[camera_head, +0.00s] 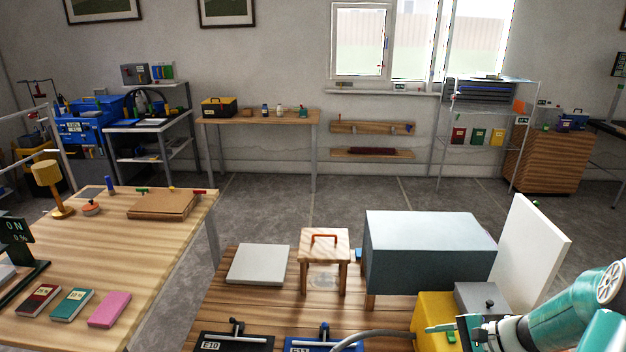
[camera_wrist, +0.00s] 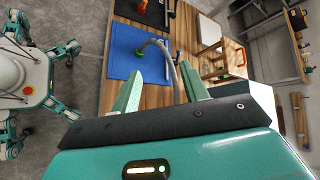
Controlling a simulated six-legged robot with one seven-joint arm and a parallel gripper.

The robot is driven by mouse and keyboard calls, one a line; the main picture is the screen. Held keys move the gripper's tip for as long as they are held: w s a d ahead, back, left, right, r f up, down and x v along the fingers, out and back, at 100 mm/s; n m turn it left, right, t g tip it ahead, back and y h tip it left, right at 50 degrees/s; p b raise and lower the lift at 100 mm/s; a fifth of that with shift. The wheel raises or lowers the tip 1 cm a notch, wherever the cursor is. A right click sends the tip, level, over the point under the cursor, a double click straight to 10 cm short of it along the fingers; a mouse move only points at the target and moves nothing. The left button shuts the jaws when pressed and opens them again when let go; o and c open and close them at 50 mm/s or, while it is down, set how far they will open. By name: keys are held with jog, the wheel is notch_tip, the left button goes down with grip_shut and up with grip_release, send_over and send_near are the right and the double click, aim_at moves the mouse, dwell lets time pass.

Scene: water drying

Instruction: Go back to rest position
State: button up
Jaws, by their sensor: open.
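My gripper (camera_head: 462,332) is at the lower right of the head view, above the near right part of the wooden table (camera_head: 225,296). In the wrist view my gripper (camera_wrist: 165,90) shows two teal fingers spread apart, with nothing held between them. A grey hose (camera_wrist: 172,62) curves behind the fingers, over a blue mat (camera_wrist: 118,62). In the head view the same hose (camera_head: 375,334) arches close to the left of my gripper; I cannot tell whether they touch. My arm comes in from the right edge.
A yellow block (camera_head: 428,312), a large grey box (camera_head: 425,255) and a white upright panel (camera_head: 528,255) stand near my gripper. A small wooden stool (camera_head: 324,250) and a grey slab (camera_head: 258,264) are further left. A second wooden table (camera_head: 120,250) stands at left. Open floor lies behind.

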jog(key=s+a+r+n+h, duration=0.4)
jog(key=s+a+r+n, duration=0.3)
jog(key=r, duration=0.4)
jog(key=s+a+r+n+h, duration=0.5)
jog(key=s+a+r+n, duration=0.2)
jog(key=r, duration=0.4)
jog(key=shift+s+a+h, duration=0.3)
jog(key=shift+s+a, duration=0.5)
jog(key=shift+a, duration=0.45)
